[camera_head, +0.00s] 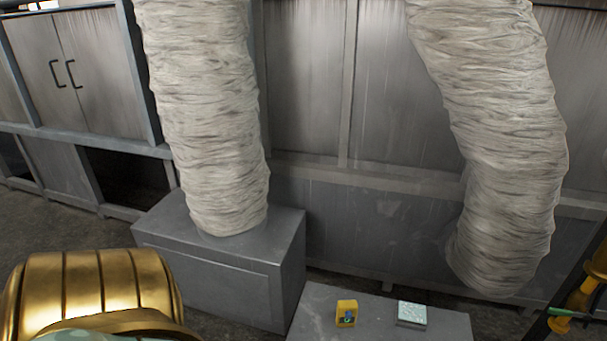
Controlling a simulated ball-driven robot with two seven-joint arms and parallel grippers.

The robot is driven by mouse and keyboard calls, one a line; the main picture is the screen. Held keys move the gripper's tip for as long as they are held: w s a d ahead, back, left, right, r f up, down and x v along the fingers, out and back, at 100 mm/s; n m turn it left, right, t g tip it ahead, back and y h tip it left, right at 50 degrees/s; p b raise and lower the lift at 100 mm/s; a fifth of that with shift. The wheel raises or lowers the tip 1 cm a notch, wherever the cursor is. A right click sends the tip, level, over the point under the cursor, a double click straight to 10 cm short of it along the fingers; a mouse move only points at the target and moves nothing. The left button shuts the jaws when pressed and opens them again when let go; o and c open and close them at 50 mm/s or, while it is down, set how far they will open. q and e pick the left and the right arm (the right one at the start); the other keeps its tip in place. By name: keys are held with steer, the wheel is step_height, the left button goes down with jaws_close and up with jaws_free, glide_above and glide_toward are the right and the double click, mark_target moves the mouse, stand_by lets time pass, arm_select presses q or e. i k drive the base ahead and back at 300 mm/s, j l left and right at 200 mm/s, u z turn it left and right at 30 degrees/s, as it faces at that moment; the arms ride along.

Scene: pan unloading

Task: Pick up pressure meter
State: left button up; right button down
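A small yellow block-shaped device (347,313) with a dark bluish round mark on its face stands on a low grey surface at the bottom centre. It may be the pressure meter, but it is too small to tell for certain. A flat grey box with a pale, speckled top (412,314) lies to its right, apart from it. Neither of my grippers can be made out in this view, and nothing is seen touching either object.
The low grey surface (381,322) is otherwise bare. A grey metal box (222,275) stands left of it, under a wrinkled pale duct (205,110). A second duct (505,150) hangs at right. A large ribbed golden object (90,292) fills the lower left. Yellow-and-black parts (588,285) show at the right edge.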

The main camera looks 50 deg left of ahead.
mark_target(344, 306)
steer(key=u, duration=1.3)
